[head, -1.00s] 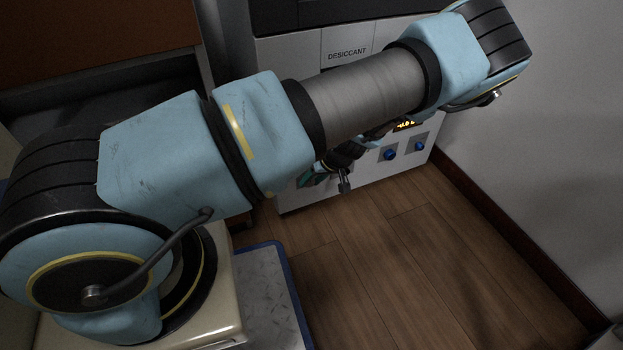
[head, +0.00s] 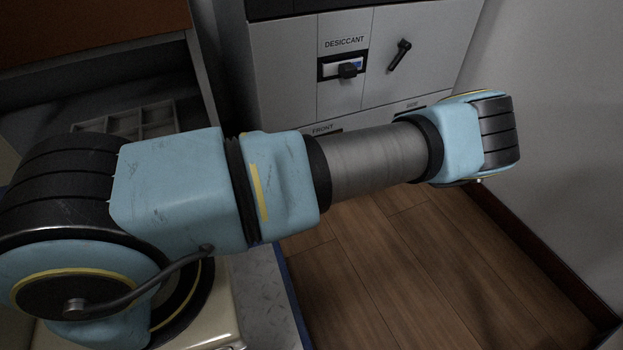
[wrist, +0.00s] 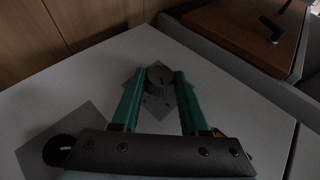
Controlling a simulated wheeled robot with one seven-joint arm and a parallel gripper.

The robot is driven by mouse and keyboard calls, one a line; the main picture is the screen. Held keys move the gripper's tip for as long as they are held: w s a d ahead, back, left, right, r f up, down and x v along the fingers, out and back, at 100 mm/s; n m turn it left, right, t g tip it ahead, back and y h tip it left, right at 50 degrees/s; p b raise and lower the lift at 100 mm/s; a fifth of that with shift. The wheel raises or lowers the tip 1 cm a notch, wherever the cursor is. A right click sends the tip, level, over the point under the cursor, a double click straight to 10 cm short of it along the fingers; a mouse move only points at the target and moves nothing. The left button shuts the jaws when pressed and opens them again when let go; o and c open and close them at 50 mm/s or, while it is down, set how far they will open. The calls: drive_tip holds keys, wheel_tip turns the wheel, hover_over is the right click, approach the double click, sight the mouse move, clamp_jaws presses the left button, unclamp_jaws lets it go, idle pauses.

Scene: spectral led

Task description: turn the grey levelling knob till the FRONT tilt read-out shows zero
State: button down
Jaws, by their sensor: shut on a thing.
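My gripper (wrist: 158,92) has two green fingers, one on each side of a round dark grey knob (wrist: 159,75) in the wrist view. The knob has a pale pointer mark and sits on a diamond-shaped grey plate. The fingers are closed on its sides. In the head view my gripper and the knob are hidden behind my arm. The FRONT label (head: 322,129) shows just above my forearm. The read-out's figures are hidden, so the tilt value cannot be read.
A second, black knob (wrist: 60,150) lies at lower left in the wrist view. In the head view, the cabinet has a DESICCANT window (head: 343,65) with a dark knob and a black handle (head: 399,54). Wooden floor (head: 400,255) is clear in front; a wall stands at right.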

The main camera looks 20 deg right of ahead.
idle(0.4)
drive_tip(key=shift+c, duration=2.1)
unclamp_jaws()
drive_tip(key=p+v, duration=0.2)
drive_tip(key=v, duration=0.8)
drive_tip(key=shift+s+d+r+p, duration=0.15)
drive_tip(key=shift+d+r+p, duration=0.05)
drive_tip(key=shift+d+p, duration=0.15)
drive_tip(key=shift+a, duration=0.1)
